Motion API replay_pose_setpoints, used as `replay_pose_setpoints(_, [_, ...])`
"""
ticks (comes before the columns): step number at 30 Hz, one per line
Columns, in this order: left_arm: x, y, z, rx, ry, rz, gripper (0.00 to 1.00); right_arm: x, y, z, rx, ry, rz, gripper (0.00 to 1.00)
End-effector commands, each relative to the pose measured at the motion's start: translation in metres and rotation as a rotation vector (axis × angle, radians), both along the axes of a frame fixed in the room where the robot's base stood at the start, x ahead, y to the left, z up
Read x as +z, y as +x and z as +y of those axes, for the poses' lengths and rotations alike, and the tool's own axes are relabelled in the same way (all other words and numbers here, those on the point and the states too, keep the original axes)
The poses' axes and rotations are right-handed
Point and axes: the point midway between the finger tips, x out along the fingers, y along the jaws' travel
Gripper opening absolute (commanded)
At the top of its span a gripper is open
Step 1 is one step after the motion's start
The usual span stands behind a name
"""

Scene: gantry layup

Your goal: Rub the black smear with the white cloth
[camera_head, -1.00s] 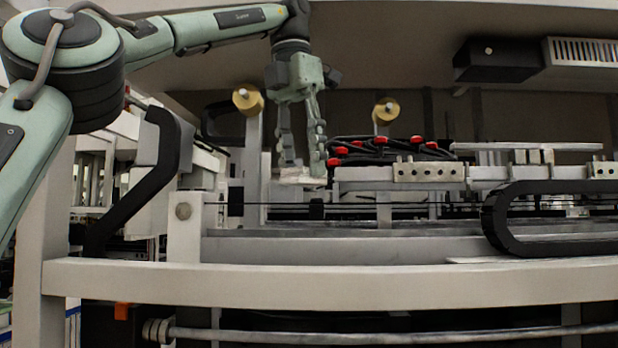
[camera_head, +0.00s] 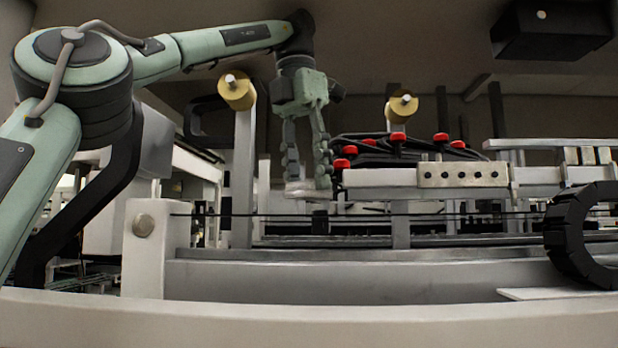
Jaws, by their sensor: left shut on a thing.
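My left gripper (camera_head: 308,178) hangs down from the arm that comes in from the left. Its fingers are shut on the white cloth (camera_head: 306,191), a small pale bundle at the fingertips, partly hidden by them. The cloth is at the left end of the pale rail, above the machine bed. I cannot tell whether it touches a surface. I cannot make out the black smear. My right gripper is not in view.
A pale beam (camera_head: 330,322) crosses the front. A rail block with holes (camera_head: 462,174) and red-capped black hoses (camera_head: 398,138) are right of the gripper. Brass rollers (camera_head: 236,92) stand behind. A black cable chain (camera_head: 580,235) curves at the right.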

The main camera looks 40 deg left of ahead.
Motion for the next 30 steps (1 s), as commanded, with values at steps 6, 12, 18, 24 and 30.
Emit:
replay_pose_setpoints(6, [-0.004,0.0,0.0,-0.003,-0.002,0.004,0.19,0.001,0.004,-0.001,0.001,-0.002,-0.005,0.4])
replay_pose_setpoints(12, [-0.019,0.0,0.0,-0.006,-0.006,0.007,0.19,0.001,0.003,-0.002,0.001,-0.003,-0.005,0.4])
replay_pose_setpoints(18, [-0.039,0.0,0.0,-0.005,-0.003,0.004,0.19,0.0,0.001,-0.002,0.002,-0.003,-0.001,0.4])
replay_pose_setpoints(24, [-0.055,0.0,0.0,-0.003,-0.001,0.003,0.19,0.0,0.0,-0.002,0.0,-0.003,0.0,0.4])
replay_pose_setpoints(30, [-0.06,0.0,0.0,-0.001,0.0,0.0,0.19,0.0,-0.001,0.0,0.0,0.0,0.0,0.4])
